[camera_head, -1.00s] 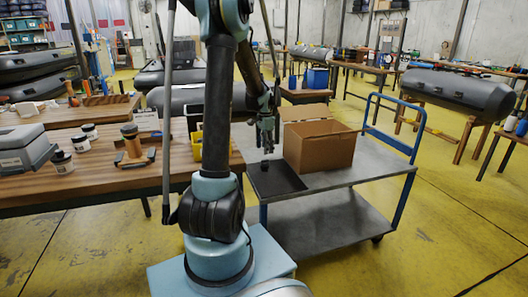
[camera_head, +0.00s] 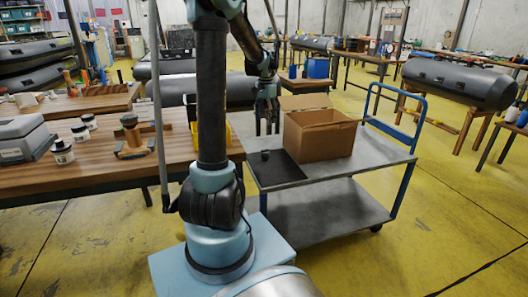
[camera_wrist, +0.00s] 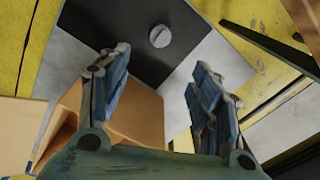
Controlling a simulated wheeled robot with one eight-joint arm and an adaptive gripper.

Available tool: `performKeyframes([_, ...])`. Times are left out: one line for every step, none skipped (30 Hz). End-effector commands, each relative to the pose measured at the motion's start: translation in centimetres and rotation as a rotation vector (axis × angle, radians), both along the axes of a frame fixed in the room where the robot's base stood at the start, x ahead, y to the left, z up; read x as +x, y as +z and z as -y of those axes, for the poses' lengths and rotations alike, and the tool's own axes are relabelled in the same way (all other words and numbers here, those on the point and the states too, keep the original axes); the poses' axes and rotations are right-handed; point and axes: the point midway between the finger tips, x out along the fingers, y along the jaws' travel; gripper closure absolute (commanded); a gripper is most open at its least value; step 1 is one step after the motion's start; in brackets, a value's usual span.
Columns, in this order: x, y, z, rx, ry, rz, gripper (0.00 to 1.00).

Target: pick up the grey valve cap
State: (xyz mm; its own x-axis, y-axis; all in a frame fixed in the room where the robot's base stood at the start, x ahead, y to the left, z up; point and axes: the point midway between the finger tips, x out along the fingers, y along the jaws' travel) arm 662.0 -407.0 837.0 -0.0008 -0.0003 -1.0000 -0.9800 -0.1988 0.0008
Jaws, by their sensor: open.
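The grey valve cap (camera_wrist: 160,36) is a small round piece with a slot-like mark across its top. It sits on a dark flat tray (camera_wrist: 110,22) on the cart. In the head view the cap (camera_head: 265,154) is a small dark shape near the back of the tray (camera_head: 277,172). My gripper (camera_wrist: 160,62) is open and empty, its two blue-grey fingers spread apart. The cap shows beyond the fingertips, roughly between them in the picture. In the head view my gripper (camera_head: 267,130) hangs above the tray, clear of the cap.
An open cardboard box (camera_head: 325,138) stands on the cart right beside the tray; it also shows at left in the wrist view (camera_wrist: 140,105). The cart has a blue handle (camera_head: 398,105). A wooden workbench (camera_head: 95,165) with jars stands to the left.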

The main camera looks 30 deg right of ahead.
Motion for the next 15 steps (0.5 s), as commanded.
performKeyframes([-0.1, 0.3, 0.0, 0.000, 0.014, 0.000, 0.42])
performKeyframes([-0.1, 0.3, 0.0, 0.000, 0.022, 0.000, 0.42])
performKeyframes([-0.1, 0.1, 0.0, 0.000, 0.027, 0.000, 0.42])
performKeyframes([0.0, -0.3, 0.0, 0.000, 0.028, 0.000, 0.42])
performKeyframes([0.0, -0.7, 0.0, 0.000, 0.028, 0.000, 0.42])
performKeyframes([0.0, -1.3, 0.0, 0.000, 0.027, 0.000, 0.42])
performKeyframes([0.0, -1.8, 0.0, 0.000, 0.027, 0.000, 0.42])
performKeyframes([0.0, -2.3, 0.0, 0.000, 0.027, 0.000, 0.42])
performKeyframes([0.0, -3.1, 0.0, 0.000, 0.026, 0.000, 0.42])
performKeyframes([0.0, -3.6, 0.0, 0.000, 0.026, 0.000, 0.42])
performKeyframes([0.0, -4.1, 0.0, 0.000, 0.026, 0.000, 0.42])
performKeyframes([0.0, -4.8, 0.0, 0.000, 0.026, 0.000, 0.42])
performKeyframes([0.0, -5.3, 0.0, 0.000, 0.026, 0.000, 0.42])
performKeyframes([0.0, -5.9, 0.0, 0.000, 0.026, 0.000, 0.42])
performKeyframes([0.0, -6.5, 0.0, 0.000, 0.026, 0.000, 0.42])
